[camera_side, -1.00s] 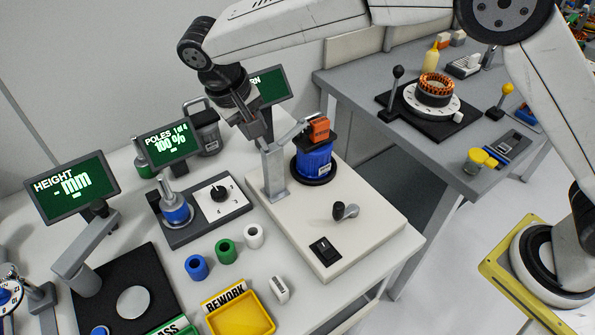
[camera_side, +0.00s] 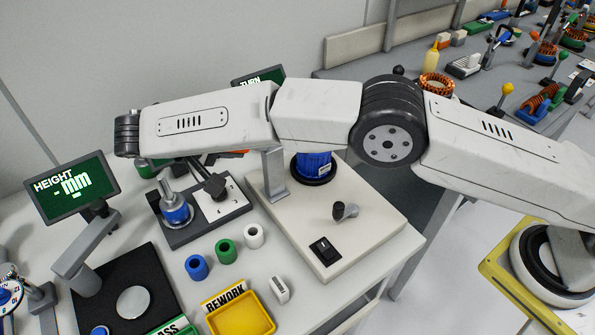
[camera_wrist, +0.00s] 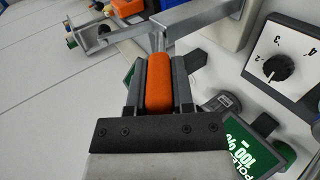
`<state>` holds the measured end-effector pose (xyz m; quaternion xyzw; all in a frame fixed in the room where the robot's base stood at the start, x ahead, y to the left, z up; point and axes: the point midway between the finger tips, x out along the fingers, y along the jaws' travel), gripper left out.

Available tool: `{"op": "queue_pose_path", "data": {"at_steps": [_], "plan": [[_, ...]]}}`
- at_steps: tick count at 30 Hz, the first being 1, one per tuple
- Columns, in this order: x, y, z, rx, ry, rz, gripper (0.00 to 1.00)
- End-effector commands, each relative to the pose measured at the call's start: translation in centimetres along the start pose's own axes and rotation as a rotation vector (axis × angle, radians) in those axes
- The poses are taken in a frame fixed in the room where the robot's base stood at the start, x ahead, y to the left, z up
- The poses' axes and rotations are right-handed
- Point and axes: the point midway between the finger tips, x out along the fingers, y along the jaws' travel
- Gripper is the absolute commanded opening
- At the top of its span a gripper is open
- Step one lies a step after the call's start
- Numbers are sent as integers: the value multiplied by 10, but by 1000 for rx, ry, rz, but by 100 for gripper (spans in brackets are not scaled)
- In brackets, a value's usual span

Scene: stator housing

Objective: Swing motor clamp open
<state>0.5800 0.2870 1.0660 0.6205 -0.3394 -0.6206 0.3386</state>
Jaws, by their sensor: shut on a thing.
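The motor clamp has a grey post (camera_side: 274,175) on a pale base plate (camera_side: 360,235). Its grey arm (camera_wrist: 200,15) and orange grip (camera_wrist: 158,85) show in the wrist view. My gripper (camera_wrist: 158,75) is shut on the orange grip, one dark finger on each side. In the side view my arm hides the gripper and most of the clamp arm; a sliver of orange (camera_side: 237,153) shows left of the post. The blue motor (camera_side: 313,165) stands upright right of the post, its top hidden by my arm. The clamp grip is away from it.
A dial box (camera_side: 218,208) with a blue part on a holder (camera_side: 175,210) stands left of the base; the dial (camera_wrist: 275,65) and a green screen (camera_wrist: 248,150) show in the wrist view. A crank (camera_side: 345,211), black switch (camera_side: 325,250) and yellow tray (camera_side: 240,315) lie in front.

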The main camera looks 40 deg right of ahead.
Motion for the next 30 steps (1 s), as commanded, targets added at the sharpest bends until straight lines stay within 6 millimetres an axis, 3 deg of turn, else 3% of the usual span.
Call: {"op": "queue_pose_path", "data": {"at_steps": [20, 21, 24, 30], "plan": [[-1, -4, 0, 1, 5, 64, 0], [-1, -4, 0, 1, 5, 64, 33], [-1, -4, 0, 1, 5, 63, 65], [0, -4, 0, 0, 3, 63, 65]]}}
